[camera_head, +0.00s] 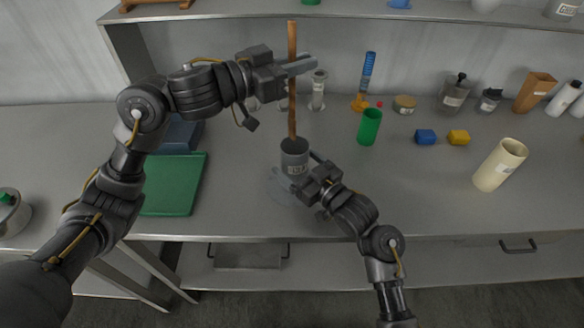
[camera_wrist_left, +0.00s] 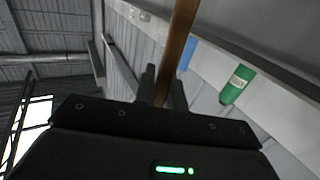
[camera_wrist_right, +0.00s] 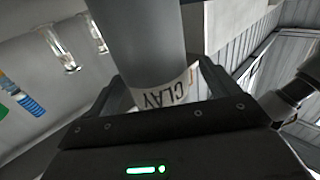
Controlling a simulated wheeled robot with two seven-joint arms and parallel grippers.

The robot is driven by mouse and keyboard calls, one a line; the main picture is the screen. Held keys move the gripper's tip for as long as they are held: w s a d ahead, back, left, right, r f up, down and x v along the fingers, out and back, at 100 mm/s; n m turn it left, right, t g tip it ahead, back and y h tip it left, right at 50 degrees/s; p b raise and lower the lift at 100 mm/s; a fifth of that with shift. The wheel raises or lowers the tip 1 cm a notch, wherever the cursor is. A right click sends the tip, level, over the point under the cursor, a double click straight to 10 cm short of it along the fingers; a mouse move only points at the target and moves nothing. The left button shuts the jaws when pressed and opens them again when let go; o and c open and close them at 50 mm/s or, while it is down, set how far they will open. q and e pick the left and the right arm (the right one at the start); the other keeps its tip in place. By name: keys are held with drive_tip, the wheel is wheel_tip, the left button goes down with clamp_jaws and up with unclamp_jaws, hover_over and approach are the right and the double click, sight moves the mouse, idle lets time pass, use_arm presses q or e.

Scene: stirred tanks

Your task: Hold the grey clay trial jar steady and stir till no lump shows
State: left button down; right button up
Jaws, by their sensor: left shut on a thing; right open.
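My left gripper (camera_head: 297,68) is shut on the stick high above the jar; the stick also shows between the fingers in the left wrist view (camera_wrist_left: 175,55). My right gripper (camera_head: 313,170) is open, with its fingers on either side of the jar. The jar's contents and any lumps are too small to see.
A green tumbler (camera_head: 369,127), a blue-handled brush (camera_head: 366,80) and blue and yellow blocks (camera_head: 425,137) stand to the right. A cream cylinder (camera_head: 499,165) is farther right. A green board (camera_head: 174,184) lies left. A shelf (camera_head: 230,15) runs above the counter.

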drive_tip(key=v, duration=0.9)
drive_tip(key=shift+s, duration=0.1)
